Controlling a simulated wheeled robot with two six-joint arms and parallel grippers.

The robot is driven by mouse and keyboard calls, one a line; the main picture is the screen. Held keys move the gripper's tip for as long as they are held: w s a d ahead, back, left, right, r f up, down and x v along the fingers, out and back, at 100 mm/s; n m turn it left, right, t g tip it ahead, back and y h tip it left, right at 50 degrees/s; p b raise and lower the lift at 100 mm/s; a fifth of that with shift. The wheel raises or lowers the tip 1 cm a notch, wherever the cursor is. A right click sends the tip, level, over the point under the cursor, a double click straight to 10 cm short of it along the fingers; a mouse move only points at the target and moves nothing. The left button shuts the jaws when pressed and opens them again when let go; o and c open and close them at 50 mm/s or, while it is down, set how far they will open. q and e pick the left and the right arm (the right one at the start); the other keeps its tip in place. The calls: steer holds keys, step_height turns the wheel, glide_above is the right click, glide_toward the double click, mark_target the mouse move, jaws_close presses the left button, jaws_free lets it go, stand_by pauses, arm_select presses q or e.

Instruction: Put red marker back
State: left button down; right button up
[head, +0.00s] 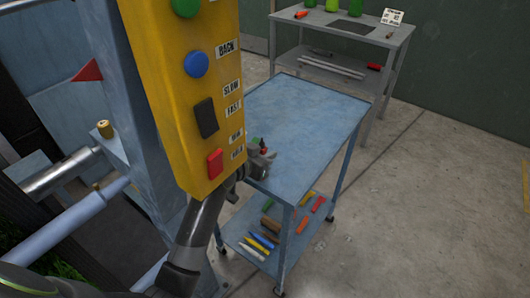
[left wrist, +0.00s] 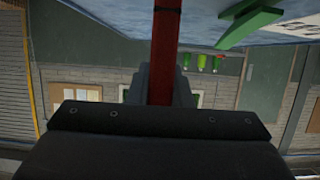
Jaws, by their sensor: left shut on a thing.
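My left gripper (head: 262,158) is at the left edge of the blue cart's top (head: 305,125), just right of the yellow control box. It is shut on the red marker, which shows as a dark red bar (left wrist: 166,50) between the fingers in the left wrist view. In the head view only a small red spot of the marker (head: 263,150) shows at the gripper. A green piece (left wrist: 250,25) lies close by against a pale blue surface in the left wrist view. The marker's ends are hidden. My right gripper is not in view.
The yellow control box (head: 190,95) with labelled buttons hides part of the cart. The cart's lower shelf (head: 236,231) holds several coloured sticks. A grey bench (head: 345,50) behind carries green bottles, a dark mat and a small sign. Most of the cart top is bare.

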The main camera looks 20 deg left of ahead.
arm_select(q)
steer(key=shift+f, duration=0.2)
steer(key=c, duration=1.3)
jaws_free()
steer(key=shift+r, duration=0.15)
steer(key=shift+s+a+r, duration=0.2)
steer(key=shift+s, duration=0.25)
steer(key=s+a, duration=0.1)
steer(key=s, duration=0.3)
steer(key=s+a+b, duration=0.1)
steer(key=s+a, duration=0.1)
steer(key=s, duration=0.2)
steer(key=s+a+b, duration=0.1)
steer(key=s, duration=0.4)
steer(key=shift+a+r, duration=0.35)
steer(key=shift+r, duration=0.05)
steer(key=shift+f, duration=0.1)
